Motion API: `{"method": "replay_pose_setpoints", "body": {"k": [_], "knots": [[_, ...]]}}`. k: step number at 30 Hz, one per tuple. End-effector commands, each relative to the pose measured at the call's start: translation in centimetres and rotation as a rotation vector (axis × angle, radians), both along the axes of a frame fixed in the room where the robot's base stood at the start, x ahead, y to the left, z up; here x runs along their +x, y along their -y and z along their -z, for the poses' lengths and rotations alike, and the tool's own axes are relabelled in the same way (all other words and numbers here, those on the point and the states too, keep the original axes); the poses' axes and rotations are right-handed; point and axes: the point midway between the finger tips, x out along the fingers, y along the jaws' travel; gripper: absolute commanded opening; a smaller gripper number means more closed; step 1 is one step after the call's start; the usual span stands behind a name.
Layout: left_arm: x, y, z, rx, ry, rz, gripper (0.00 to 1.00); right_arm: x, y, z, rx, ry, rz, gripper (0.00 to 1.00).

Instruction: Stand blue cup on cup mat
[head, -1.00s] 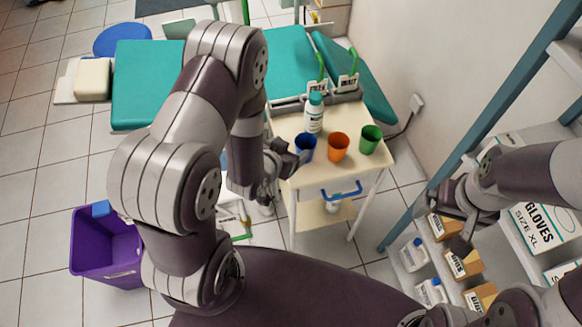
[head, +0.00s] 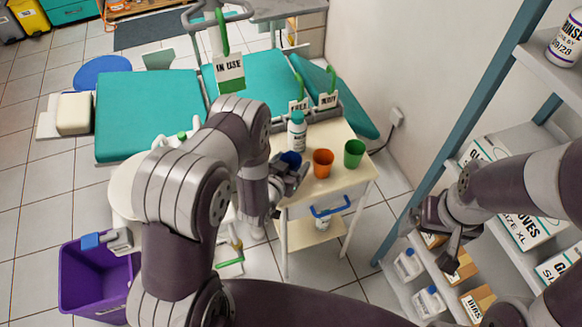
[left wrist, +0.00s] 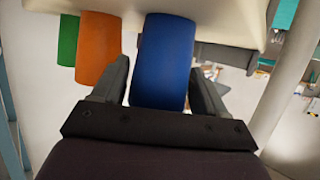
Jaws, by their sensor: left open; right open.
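The blue cup (head: 291,159) stands on the cream cart top (head: 338,137), partly hidden behind my left gripper (head: 287,178) in the head view. In the left wrist view the blue cup (left wrist: 165,60) is between the two open fingers of my left gripper (left wrist: 163,80), with a small gap on each side. The fingers are beside the cup and not closed on it. My right gripper (head: 442,234) is open and empty, in front of the shelf rack at the right. I cannot make out a cup mat in either view.
An orange cup (head: 322,164) and a green cup (head: 354,153) stand right of the blue cup. A white bottle (head: 297,131) with a teal cap is close behind it. A purple bin (head: 90,282) is at lower left. A shelf rack (head: 476,120) stands at the right.

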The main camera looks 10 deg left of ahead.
Motion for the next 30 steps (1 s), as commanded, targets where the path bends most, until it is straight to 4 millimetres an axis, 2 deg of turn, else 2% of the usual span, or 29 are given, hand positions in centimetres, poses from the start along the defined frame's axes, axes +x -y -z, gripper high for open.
{"method": "replay_pose_setpoints", "body": {"k": [5,6,8,9,13,14,21,25,30], "knots": [[0.1,0.0,0.0,0.000,0.000,0.000,0.73,0.0,0.0,0.0,0.000,0.000,0.000,1.00],[0.1,0.0,0.0,0.000,0.000,0.000,0.70,0.0,0.0,0.0,0.000,0.000,0.000,1.00],[0.1,0.0,0.0,0.000,0.000,0.000,0.50,0.0,0.0,0.0,0.000,0.000,0.000,1.00],[0.1,0.0,0.0,0.000,0.000,0.000,0.37,0.0,0.0,0.0,0.000,0.000,0.000,1.00],[0.1,0.0,0.0,0.000,0.000,0.000,0.36,0.0,0.0,0.0,0.000,0.000,0.000,1.00],[0.1,0.0,0.0,0.000,0.000,0.000,0.31,0.0,0.0,0.0,0.000,0.000,0.000,1.00],[0.1,0.0,-0.4,0.001,0.001,0.000,0.31,0.0,0.0,-0.1,0.000,0.000,0.000,1.00],[0.2,0.0,-2.1,0.001,0.002,0.000,0.31,0.0,0.0,-0.3,0.000,0.000,0.000,1.00],[0.1,0.0,-5.7,0.000,0.004,0.000,0.31,0.0,0.0,-0.7,0.000,0.000,0.000,1.00]]}}
